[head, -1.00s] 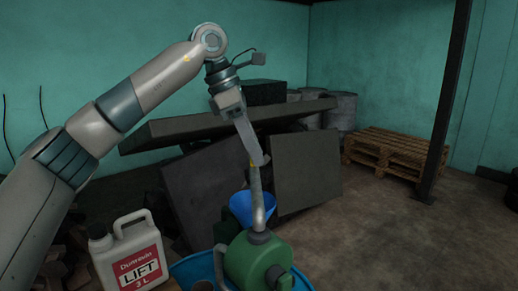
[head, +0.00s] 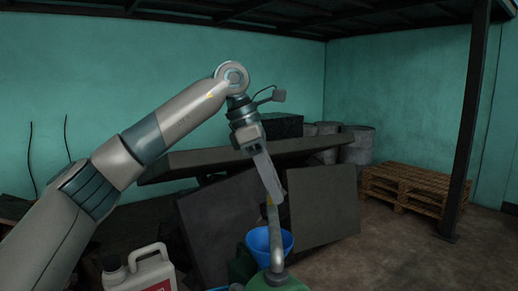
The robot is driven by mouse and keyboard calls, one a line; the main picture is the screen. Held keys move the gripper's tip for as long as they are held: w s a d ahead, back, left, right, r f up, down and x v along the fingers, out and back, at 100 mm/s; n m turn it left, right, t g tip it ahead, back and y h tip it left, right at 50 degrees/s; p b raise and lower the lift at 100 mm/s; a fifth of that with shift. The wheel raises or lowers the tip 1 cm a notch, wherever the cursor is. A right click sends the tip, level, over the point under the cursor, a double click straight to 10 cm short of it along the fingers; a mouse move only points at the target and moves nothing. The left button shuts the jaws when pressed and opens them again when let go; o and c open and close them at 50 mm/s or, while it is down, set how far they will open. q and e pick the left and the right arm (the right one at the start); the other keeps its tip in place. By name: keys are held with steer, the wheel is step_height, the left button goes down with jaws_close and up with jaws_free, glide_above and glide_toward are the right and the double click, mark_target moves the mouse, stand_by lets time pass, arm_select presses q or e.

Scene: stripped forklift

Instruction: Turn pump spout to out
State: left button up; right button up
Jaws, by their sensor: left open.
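The pump is green (head: 276,283) and is mostly cut off at the bottom edge of the head view. A blue funnel (head: 257,240) shows just behind the spout. My right gripper is out of view.
A white jug (head: 140,272) with a red label stands at the lower left. Dark panels (head: 322,207) lean behind the pump. Wooden pallets (head: 410,187), grey drums (head: 357,146) and a dark post (head: 467,130) stand to the right. Floor at right is clear.

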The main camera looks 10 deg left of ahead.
arm_select(q)
steer(key=b+v, duration=0.1)
steer(key=v, duration=1.6)
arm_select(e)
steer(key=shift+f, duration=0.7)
arm_select(q)
steer(key=shift+d, duration=0.15)
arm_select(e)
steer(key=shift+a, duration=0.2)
